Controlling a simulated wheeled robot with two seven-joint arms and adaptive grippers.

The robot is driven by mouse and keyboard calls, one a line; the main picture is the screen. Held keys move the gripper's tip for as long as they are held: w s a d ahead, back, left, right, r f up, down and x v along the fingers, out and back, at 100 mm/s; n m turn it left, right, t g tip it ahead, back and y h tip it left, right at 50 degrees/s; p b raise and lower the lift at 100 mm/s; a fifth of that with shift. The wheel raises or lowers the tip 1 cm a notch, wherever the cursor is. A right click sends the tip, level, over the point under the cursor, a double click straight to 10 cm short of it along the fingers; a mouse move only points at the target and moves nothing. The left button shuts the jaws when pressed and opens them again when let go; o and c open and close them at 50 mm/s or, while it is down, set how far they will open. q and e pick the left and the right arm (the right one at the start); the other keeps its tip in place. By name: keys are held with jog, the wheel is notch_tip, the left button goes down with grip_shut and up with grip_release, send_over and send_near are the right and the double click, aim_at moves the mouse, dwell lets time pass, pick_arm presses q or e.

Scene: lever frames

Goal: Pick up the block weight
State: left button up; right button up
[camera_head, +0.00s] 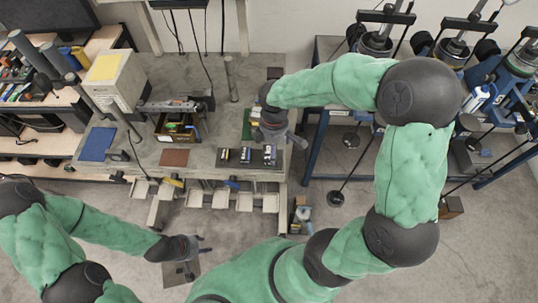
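Several small blocks stand in a row on a dark mat (249,164) near the table's front edge: a dark one (224,155), one with a pale face (246,155) and one with white and blue (269,155). I cannot tell which is the block weight. My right gripper (279,142) is over the table's right end, just behind the row, pointing down, with its fingers apparently spread. It partly hides a green and yellow item (248,122) beside it. My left gripper (206,244) is low in front of the table, away from the blocks, open and empty.
The grey workbench (205,185) also holds an open box of parts (178,126), a brown plate (174,158), a blue sheet (97,144) and a beige device (112,78). An upright post (231,80) stands behind. Blue-framed lever equipment (318,150) stands at the right.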

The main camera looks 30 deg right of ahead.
aim_at(269, 152)
jog(key=shift+w+a+f+b, duration=0.1)
jog(key=shift+w+f+b, duration=0.1)
jog(key=shift+f, duration=0.75)
jog(key=shift+w+a+f+b, duration=0.15)
jog(key=shift+f+b, duration=0.05)
jog(key=shift+f, duration=0.75)
jog(key=shift+w+a+f+b, duration=0.1)
jog(key=shift+w+f+b, duration=0.1)
jog(key=shift+f, duration=0.75)
jog(key=shift+r, duration=0.1)
grip_shut()
